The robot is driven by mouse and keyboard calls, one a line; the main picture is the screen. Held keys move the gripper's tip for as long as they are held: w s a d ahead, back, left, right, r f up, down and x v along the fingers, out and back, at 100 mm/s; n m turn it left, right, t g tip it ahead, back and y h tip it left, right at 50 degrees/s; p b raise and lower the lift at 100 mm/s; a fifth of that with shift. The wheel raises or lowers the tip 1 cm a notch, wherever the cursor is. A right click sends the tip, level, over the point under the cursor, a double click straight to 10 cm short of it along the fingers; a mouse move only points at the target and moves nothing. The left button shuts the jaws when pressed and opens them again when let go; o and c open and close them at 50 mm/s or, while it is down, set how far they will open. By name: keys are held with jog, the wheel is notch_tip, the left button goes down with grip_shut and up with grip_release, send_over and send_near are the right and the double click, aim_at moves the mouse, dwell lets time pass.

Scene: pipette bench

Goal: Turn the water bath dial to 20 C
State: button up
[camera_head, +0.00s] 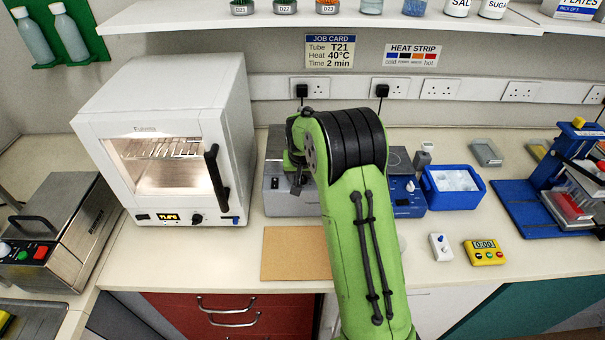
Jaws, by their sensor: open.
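A grey metal box, apparently the water bath (283,204), stands on the bench right of the white oven. My green arm covers its middle and right side. A small knob-like spot shows on its front at the left, but I cannot read a dial scale or setting. A small dark part of my gripper (297,182) shows beside the arm, in front of the bath. My gripper is open; its fingertips are mostly hidden, and I cannot tell whether they touch the bath.
A white oven (160,205) with a dark handle stands close on the left. A brown mat (289,262) lies in front of the bath. Right of my arm are a blue device (408,193), a blue ice tray (452,199) and a yellow timer (485,253). A shelf (330,20) runs above.

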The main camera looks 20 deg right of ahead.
grip_shut()
dwell(0.3)
jog(key=shift+n, duration=0.3)
jog(key=n, duration=0.1)
jog(key=n+y+b, duration=0.1)
jog(key=n, duration=0.1)
jog(key=n+y, duration=0.1)
jog(key=shift+d+n+t+b, duration=0.25)
jog(key=shift+n+t+b, duration=0.05)
jog(key=shift+b, duration=0.05)
jog(key=n+y, duration=0.2)
jog(key=n, duration=0.3)
jog(key=shift+d+n, duration=0.15)
jog(key=shift+n, duration=0.15)
jog(key=n+g+p, duration=0.1)
jog(key=n, duration=0.1)
jog(key=n+g+y+p, duration=0.1)
jog(key=n+p, duration=0.1)
jog(key=n, duration=0.1)
jog(key=shift+w+r+y, duration=0.1)
jog(key=shift+r+y, duration=0.05)
jog(key=shift+y, duration=0.15)
jog(key=shift+w+n+g+y+p, duration=0.15)
jog(key=shift+n+g+p, duration=0.25)
jog(key=shift+n+p, duration=0.6)
jog(key=shift+s+n+g+y+p, duration=0.15)
jog(key=shift+n+g+p, duration=0.25)
jog(key=shift+n+p, duration=0.6)
jog(key=shift+w+n, duration=0.1)
jog(key=shift+n, duration=0.2)
